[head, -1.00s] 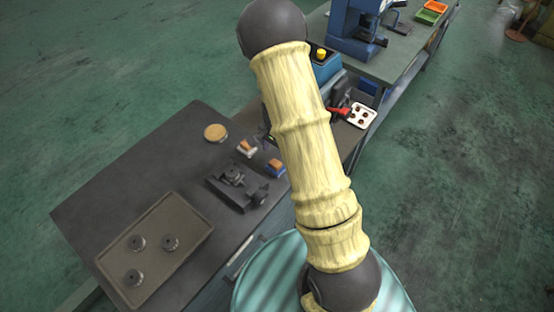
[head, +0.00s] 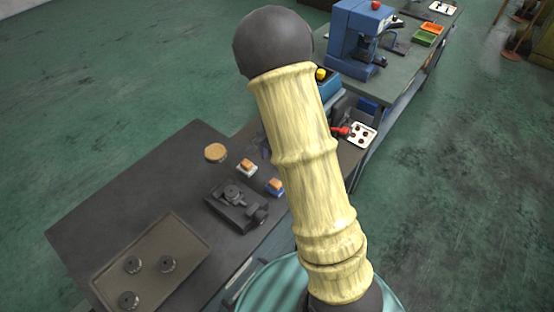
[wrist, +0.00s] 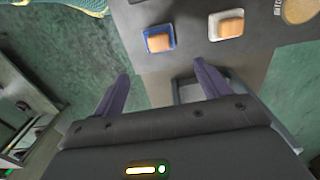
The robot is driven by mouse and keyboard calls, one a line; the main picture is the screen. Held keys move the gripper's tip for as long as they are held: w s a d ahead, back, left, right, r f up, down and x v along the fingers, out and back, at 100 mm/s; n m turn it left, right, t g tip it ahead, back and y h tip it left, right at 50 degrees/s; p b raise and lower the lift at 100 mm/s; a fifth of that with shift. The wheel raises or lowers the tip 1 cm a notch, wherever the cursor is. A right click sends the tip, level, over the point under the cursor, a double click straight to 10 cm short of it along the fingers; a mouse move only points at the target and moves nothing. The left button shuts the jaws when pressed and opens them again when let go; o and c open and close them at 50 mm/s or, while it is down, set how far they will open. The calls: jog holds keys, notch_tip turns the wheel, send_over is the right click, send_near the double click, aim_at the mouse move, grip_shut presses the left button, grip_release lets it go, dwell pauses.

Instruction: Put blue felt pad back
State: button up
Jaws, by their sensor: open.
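A small blue square piece (head: 274,193) with a tan-orange block on it lies near the dark table's right edge in the head view. It also shows in the wrist view (wrist: 149,46), beyond my fingertips. I cannot tell whether this blue piece is felt. A similar white piece (head: 247,174) with a tan block lies beside it, and also shows in the wrist view (wrist: 214,36). My gripper (wrist: 161,73) is open and empty, its two purple-grey fingers apart, short of the table edge in the picture. In the head view my arm hides it.
The dark table (head: 130,190) also bears a round tan disc (head: 215,152), a black fixture (head: 238,205) and a brown tray (head: 170,240) with three dark round parts. A blue machine (head: 355,45) stands at the back. Green floor (head: 450,210) is clear on the right.

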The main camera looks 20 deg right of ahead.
jog(key=s+a+r+n+t, duration=0.2)
jog(key=s+r+n, duration=0.9)
jog(key=s, duration=0.3)
jog(key=shift+s+a+r+t, duration=0.2)
jog(key=shift+s+a+t, duration=0.05)
jog(key=shift+a+t, duration=0.05)
dwell(1.5)
